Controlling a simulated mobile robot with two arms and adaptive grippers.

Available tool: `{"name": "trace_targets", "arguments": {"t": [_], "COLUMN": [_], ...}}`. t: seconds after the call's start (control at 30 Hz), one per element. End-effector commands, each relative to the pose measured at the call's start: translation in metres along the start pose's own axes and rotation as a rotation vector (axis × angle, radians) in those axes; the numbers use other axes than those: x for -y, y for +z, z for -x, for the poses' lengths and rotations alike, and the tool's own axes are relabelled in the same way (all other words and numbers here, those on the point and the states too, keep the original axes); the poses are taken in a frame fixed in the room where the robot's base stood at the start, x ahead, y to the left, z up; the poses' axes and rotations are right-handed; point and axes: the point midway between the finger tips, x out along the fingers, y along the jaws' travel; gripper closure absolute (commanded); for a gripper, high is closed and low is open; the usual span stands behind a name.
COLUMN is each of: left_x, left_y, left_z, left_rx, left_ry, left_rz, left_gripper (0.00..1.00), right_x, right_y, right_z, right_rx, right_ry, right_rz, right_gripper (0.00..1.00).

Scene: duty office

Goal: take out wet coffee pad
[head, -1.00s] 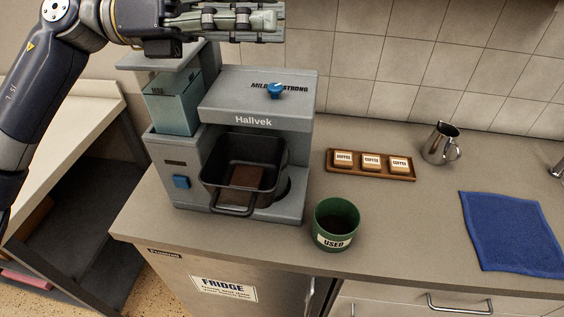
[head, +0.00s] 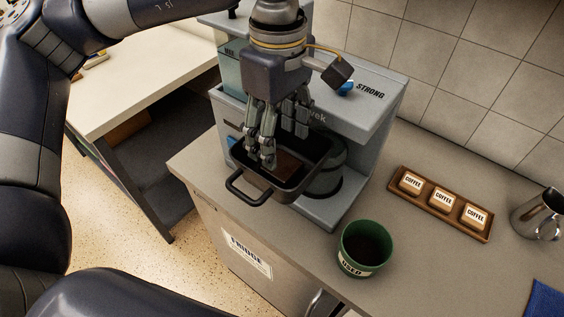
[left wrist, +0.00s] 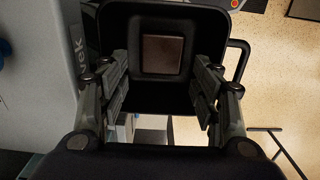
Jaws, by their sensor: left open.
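The wet coffee pad (head: 288,165) is a dark brown square lying in the black filter drawer (head: 318,168) of the grey coffee machine (head: 372,112). The drawer is pulled out, its loop handle toward the front. My left gripper (head: 275,150) points down over the drawer, open and empty. In the left wrist view, the pad (left wrist: 163,55) lies ahead of the open fingers (left wrist: 163,95), apart from them. The green cup marked USED (head: 363,250) stands on the counter right of the drawer, with dark contents or a dark inside. My right gripper is not in view.
A wooden tray (head: 482,238) with three blocks marked COFFEE lies right of the machine. A steel jug (head: 538,214) and a blue cloth (head: 546,300) are at the far right. The counter (head: 420,265) between cup and tray is clear.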

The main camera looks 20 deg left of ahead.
Motion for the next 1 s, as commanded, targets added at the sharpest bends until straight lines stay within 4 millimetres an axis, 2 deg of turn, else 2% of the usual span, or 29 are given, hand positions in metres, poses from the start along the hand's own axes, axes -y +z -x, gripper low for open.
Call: {"name": "trace_targets", "arguments": {"t": [0.23, 0.4, 0.67, 0.7, 0.8, 0.83, 1.0], "left_x": [0.004, 0.004, 0.003, 0.003, 0.003, 0.003, 0.003], "left_y": [0.003, 0.003, 0.003, 0.003, 0.003, 0.003, 0.003], "left_z": [-0.026, -0.049, -0.054, -0.054, -0.054, -0.053, -0.053], "left_rx": [0.001, 0.002, 0.002, 0.002, 0.002, 0.002, 0.002], "left_ry": [-0.005, -0.002, 0.001, 0.001, 0.000, 0.000, 0.000], "left_rz": [-0.002, 0.000, -0.001, -0.001, -0.001, -0.001, -0.001], "left_gripper": [0.42, 0.42, 0.42, 0.46, 0.69, 0.72, 0.72], "right_x": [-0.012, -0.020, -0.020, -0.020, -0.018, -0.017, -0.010], "right_y": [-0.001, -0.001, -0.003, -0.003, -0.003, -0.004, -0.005], "right_z": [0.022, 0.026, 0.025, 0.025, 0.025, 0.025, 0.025], "right_rx": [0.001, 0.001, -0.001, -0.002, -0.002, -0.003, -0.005], "right_ry": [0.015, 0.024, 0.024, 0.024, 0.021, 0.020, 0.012], "right_rz": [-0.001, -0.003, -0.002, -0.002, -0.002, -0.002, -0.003], "right_gripper": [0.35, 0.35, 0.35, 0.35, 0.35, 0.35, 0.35]}}
